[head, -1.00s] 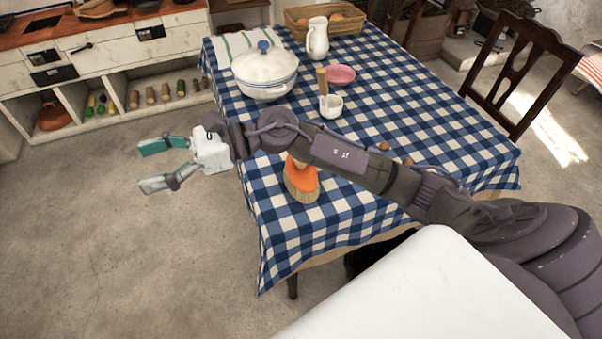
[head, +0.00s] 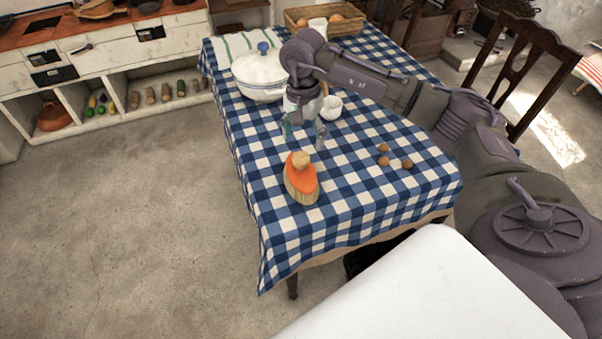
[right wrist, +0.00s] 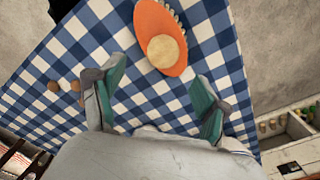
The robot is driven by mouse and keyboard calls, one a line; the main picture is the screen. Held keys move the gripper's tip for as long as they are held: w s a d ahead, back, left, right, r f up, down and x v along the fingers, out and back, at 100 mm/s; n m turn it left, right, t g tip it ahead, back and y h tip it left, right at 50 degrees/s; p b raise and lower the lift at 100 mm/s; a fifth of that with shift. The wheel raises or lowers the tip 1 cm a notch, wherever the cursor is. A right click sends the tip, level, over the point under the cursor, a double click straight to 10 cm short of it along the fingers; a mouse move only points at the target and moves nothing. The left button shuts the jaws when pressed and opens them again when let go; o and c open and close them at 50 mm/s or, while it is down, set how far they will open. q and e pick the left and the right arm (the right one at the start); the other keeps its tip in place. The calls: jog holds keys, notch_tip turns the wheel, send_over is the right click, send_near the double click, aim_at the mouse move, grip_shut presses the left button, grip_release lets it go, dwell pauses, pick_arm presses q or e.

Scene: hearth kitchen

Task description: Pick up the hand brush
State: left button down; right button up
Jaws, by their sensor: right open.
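The hand brush (head: 301,181) lies near the front left corner of the checked table, with an orange body, a pale round knob and light bristles along its edge. It also shows at the top of the right wrist view (right wrist: 160,38). My right gripper (head: 303,137) is above the table, just behind the brush, pointing down. In the right wrist view its two teal-padded fingers (right wrist: 158,92) are apart with only tablecloth between them, and the brush is beyond the fingertips. My left gripper is not in view.
A white lidded pot (head: 258,77) and a small white cup (head: 331,107) stand behind my right gripper. Several small brown balls (head: 384,161) lie to its right. A basket (head: 325,19) is at the far edge. The cloth around the brush is clear.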

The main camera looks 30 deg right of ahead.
aim_at(301, 156)
jog(key=shift+f, duration=0.95)
jog(key=f, duration=0.1)
jog(key=f+p, duration=0.1)
jog(key=f, duration=0.3)
jog(key=shift+a+p, duration=0.3)
jog(key=shift+p, duration=0.05)
jog(key=shift+f, duration=0.25)
jog(key=shift+c, duration=0.4)
grip_shut()
